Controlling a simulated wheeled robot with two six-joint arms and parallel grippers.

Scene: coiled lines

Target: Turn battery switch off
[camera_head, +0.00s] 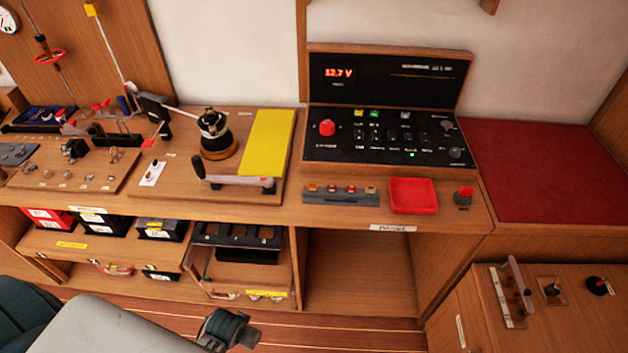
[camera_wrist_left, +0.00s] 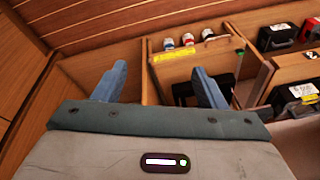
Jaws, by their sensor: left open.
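A red rotary knob (camera_head: 327,127) sits at the left of the black switch panel (camera_head: 425,165) and looks like the battery switch; its small lettering is not readable. The display (camera_head: 339,73) above it glows 12.7 V, and a small green light shows on the panel. My left gripper (camera_wrist_left: 158,88) is open and empty, its two blue fingers wide apart in the left wrist view. In the head view, its dark end (camera_head: 226,328) is low at the front, well below the knob and apart from it. My right gripper is not in view.
A second red knob (camera_head: 464,191) stands on the bench's right edge, beside a red tray (camera_head: 413,196). A winch (camera_head: 214,135) and yellow pad (camera_head: 265,143) stand left of the panel. Below are shelves with battery boxes (camera_head: 162,229) and an open compartment (camera_head: 360,270).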

